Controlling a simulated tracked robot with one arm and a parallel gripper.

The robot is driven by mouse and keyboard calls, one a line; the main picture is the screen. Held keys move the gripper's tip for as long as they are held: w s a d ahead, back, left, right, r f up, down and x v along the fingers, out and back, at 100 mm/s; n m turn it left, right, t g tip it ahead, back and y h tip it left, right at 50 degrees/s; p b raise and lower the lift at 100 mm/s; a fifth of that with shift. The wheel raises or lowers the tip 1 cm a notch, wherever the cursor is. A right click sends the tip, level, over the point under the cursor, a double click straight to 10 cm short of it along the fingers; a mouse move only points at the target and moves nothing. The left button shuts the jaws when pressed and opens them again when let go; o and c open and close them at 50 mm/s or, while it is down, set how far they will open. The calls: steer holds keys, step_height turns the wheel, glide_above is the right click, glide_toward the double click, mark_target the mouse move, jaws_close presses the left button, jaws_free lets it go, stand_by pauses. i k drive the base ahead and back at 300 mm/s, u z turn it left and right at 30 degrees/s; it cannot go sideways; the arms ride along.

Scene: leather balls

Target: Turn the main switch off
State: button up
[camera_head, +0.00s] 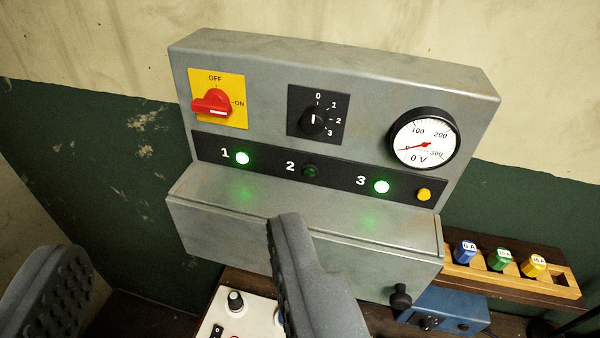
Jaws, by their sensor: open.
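The main switch (212,105) is a red rotary handle on a yellow plate (232,84), at the upper left of a grey metal panel. OFF is printed above it and ON to its right. The handle lies roughly horizontal, its white mark toward ON. My gripper (165,248) is open, with one finger at the lower left edge and the other at the lower middle. The fingers are wide apart with nothing between them, and both show below the switch in the picture. The right finger overlaps the front of the grey box.
A black selector (317,121) points to 0, beside a 0 V gauge (424,142). Lamps 1 (243,158) and 3 (381,187) glow green; lamp 2 (310,171) is dark. A wooden rack (520,283) holds coloured fuses at the right. A white control box (252,309) stands below.

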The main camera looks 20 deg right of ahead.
mark_target(215, 102)
steer(key=z, duration=1.25)
steer(key=k, duration=1)
steer(key=u, duration=0.95)
steer(key=i, duration=1)
